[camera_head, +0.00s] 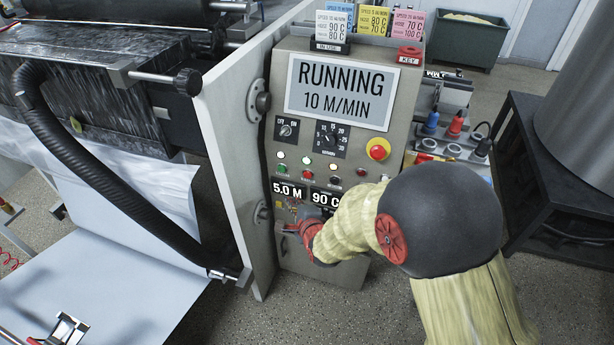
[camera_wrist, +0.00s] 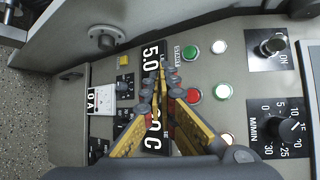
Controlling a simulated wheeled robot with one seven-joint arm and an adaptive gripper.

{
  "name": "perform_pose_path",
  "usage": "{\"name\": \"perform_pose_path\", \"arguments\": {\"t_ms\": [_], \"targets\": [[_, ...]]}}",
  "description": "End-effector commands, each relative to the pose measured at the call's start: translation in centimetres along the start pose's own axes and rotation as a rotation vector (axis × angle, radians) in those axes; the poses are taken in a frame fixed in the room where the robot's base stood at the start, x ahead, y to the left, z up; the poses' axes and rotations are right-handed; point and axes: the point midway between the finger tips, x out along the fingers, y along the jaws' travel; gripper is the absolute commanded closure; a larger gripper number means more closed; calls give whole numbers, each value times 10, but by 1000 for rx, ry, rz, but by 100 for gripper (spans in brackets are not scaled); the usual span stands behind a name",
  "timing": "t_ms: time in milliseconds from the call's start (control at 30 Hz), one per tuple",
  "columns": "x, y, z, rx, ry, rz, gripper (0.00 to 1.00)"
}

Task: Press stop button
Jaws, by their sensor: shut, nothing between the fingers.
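A small red button (camera_head: 307,174) sits in the button row of the grey control panel (camera_head: 400,105), between a green button (camera_head: 282,169) and a dark button (camera_head: 334,181). The red button also shows in the wrist view (camera_wrist: 193,95), just right of the fingertips; its label is not legible. My gripper (camera_head: 290,228) is shut and empty at the panel's lower part, below the buttons. In the wrist view my gripper (camera_wrist: 162,78) lies over the 5.0 M display (camera_wrist: 151,57). I cannot tell whether it touches the panel. A large red mushroom button on yellow (camera_head: 378,149) sits higher right.
The screen (camera_head: 340,90) reads RUNNING 10 M/MIN. Knobs (camera_head: 330,138) and indicator lamps sit above the buttons. A black hose (camera_head: 90,165) and a paper web (camera_head: 110,280) are at left. A tool rack (camera_head: 455,150) and black stand (camera_head: 545,180) are at right.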

Motion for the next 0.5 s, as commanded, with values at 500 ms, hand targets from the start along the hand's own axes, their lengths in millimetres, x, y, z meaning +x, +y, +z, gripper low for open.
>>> {"name": "perform_pose_path", "arguments": {"t_ms": [500], "targets": [[31,-22,-23,-1,2,0,100]]}}
